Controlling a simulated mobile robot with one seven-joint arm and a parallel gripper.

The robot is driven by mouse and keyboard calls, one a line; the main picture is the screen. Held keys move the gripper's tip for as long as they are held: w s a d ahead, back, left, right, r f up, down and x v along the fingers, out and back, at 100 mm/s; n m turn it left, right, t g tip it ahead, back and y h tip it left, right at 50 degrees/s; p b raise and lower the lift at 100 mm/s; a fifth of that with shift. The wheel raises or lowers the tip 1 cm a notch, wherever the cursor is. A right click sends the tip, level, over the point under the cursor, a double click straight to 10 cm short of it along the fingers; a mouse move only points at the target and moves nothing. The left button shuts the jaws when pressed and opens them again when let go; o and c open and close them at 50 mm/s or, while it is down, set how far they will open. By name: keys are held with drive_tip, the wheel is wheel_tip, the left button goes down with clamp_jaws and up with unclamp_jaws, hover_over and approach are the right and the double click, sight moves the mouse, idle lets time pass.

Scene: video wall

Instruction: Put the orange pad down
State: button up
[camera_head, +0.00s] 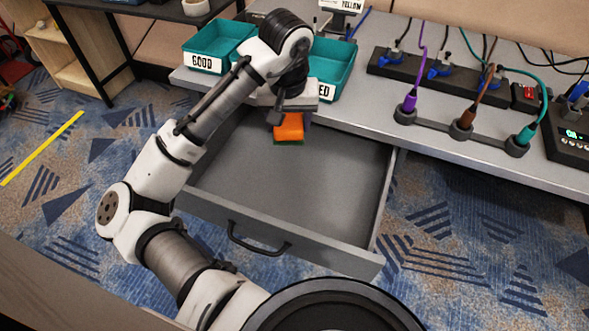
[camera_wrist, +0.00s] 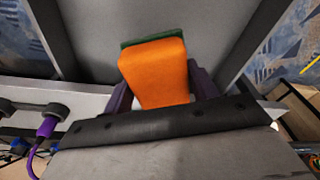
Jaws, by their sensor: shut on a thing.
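The orange pad (camera_head: 288,128) has a thin dark green layer on one side. My gripper (camera_head: 282,114) is shut on it and holds it over the back part of the open grey drawer (camera_head: 290,190). In the wrist view the pad (camera_wrist: 155,72) sits between my two dark fingers (camera_wrist: 157,92), its green edge at the far side. The drawer is pulled out and its visible floor is bare. I cannot tell exactly how high the pad is above the drawer floor.
Teal bins marked GOOD (camera_head: 205,62) and one partly hidden, ending in "ED" (camera_head: 335,72), stand on the desk (camera_head: 460,140) behind. Power strips with purple, brown and teal plugs lie to the right. The drawer's front has a black handle (camera_head: 258,240).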

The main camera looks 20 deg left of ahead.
sight(290, 182)
wheel_tip(290, 182, down, 20)
drive_tip(key=shift+s+r+b, duration=0.1)
drive_tip(key=shift+r+b, duration=0.1)
drive_tip(key=shift+b, duration=0.75)
drive_tip(key=shift+f, duration=0.1)
